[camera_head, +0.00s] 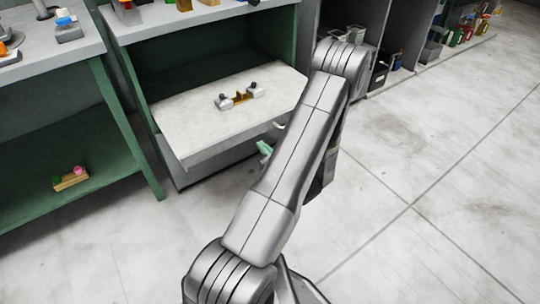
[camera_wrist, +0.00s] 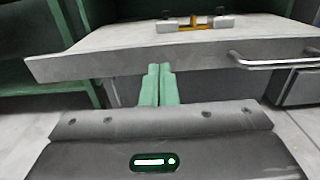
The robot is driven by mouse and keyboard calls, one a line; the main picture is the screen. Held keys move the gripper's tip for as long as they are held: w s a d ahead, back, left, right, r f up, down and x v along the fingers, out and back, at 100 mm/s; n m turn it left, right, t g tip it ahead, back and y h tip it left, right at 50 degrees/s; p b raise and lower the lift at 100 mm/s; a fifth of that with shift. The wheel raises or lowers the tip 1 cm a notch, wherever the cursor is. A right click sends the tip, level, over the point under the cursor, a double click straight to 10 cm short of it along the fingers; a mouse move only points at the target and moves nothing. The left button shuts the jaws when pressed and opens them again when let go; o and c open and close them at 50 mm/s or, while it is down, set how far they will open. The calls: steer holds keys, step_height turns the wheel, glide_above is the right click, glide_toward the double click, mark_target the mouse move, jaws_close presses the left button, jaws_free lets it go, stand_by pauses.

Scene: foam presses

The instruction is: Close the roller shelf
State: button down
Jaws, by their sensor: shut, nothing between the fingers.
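The roller shelf (camera_head: 185,128) is a pale grey board, pulled out from the green cabinet. Its front edge (camera_wrist: 90,66) crosses the wrist view, with a metal bar handle (camera_wrist: 275,63) at the right. In the head view most of the handle is hidden behind my arm. My gripper (camera_wrist: 159,68) has pale green fingers, shut together and empty. The fingertips are at the shelf's front face, left of the handle; I cannot tell whether they touch it. In the head view the green fingers (camera_head: 264,148) show just in front of the shelf edge.
A small metal and orange fixture (camera_head: 239,98) sits on the shelf. A green bench (camera_head: 75,155) at the left holds a small block with coloured knobs (camera_head: 71,179). Dark grey cubbies (camera_head: 375,40) stand at the back right. The floor (camera_head: 430,190) at the right is clear.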

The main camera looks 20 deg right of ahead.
mark_target(247, 130)
steer(key=b+x, duration=0.1)
steer(key=x, duration=0.6)
steer(key=shift+w+a, duration=0.1)
steer(key=shift+w, duration=0.2)
